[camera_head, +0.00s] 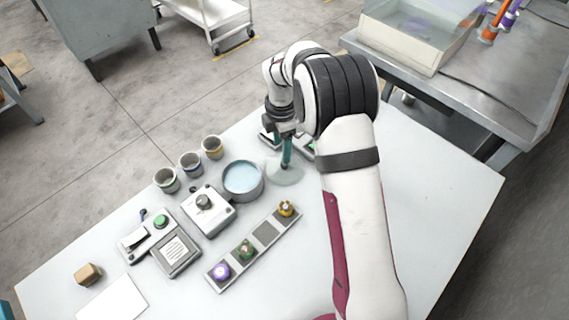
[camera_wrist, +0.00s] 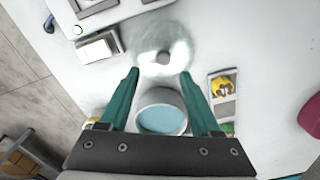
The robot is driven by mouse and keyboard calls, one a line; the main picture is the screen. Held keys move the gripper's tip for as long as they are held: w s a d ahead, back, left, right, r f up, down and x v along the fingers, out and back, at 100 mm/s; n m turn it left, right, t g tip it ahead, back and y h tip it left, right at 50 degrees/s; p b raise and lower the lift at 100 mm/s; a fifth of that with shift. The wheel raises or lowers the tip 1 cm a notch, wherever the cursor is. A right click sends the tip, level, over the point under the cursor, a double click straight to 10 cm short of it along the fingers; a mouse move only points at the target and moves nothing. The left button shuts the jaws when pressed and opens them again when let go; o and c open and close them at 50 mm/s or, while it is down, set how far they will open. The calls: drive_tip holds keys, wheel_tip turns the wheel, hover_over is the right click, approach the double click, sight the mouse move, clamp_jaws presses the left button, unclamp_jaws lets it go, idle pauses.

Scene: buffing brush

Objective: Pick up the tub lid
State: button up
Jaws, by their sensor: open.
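The tub lid is a clear round disc (camera_head: 284,175) with a small grey knob, lying on the white table right of the tub in the head view. In the wrist view the lid (camera_wrist: 172,40) lies just beyond my fingertips, its knob roughly centred between them. My gripper (camera_wrist: 160,74) has teal fingers spread apart with nothing between them. In the head view my gripper (camera_head: 286,154) points down over the lid; its height above the lid is hard to tell. The tub (camera_head: 259,190), grey with pale blue liquid, stands open beside the lid; it also shows in the wrist view (camera_wrist: 141,122).
A rack (camera_head: 265,233) holding several coloured brush pieces lies in front of the tub. A grey box with a knob (camera_head: 207,212) and several cups (camera_head: 191,164) stand to the left. Devices behind the lid are partly hidden by my arm. The table's right side is clear.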

sight(285, 166)
drive_tip(key=f, duration=0.5)
drive_tip(key=shift+s+d+f, duration=0.15)
drive_tip(key=shift+d+f, duration=0.15)
drive_tip(key=shift+d, duration=0.05)
clamp_jaws()
